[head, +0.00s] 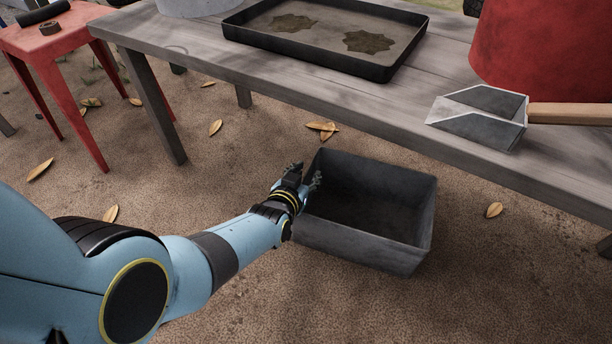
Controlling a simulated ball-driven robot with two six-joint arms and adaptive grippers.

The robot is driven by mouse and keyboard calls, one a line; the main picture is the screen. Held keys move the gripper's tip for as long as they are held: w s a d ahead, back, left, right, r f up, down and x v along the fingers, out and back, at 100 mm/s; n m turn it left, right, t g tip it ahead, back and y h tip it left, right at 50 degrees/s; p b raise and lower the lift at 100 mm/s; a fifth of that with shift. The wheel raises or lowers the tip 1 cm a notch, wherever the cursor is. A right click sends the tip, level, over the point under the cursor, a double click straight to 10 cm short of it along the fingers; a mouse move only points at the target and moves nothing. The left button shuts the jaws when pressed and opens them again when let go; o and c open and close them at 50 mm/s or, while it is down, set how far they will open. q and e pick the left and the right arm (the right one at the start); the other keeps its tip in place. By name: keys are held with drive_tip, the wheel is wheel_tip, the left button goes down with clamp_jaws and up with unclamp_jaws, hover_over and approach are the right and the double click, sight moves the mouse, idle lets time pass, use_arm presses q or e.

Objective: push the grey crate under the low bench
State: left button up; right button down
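The grey crate (365,245) is an open, empty box on the sandy ground, partly below the front edge of the low bench (300,95). Its near part sticks out in front of the bench. My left gripper (305,176) is at the crate's left wall, near its upper rim. I cannot tell whether it touches the crate. Its fingers look spread apart, with nothing seen between them. My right gripper is not in view.
A dark tray (290,53), a metal scoop (478,122) with a wooden handle and a red container (550,45) stand on the bench. A bench leg (155,105) is left of the crate. A red stool (60,45) stands farther left. Dry leaves lie around.

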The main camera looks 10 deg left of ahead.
use_arm(q)
drive_tip(key=shift+w, duration=0.1)
clamp_jaws()
idle(0.6)
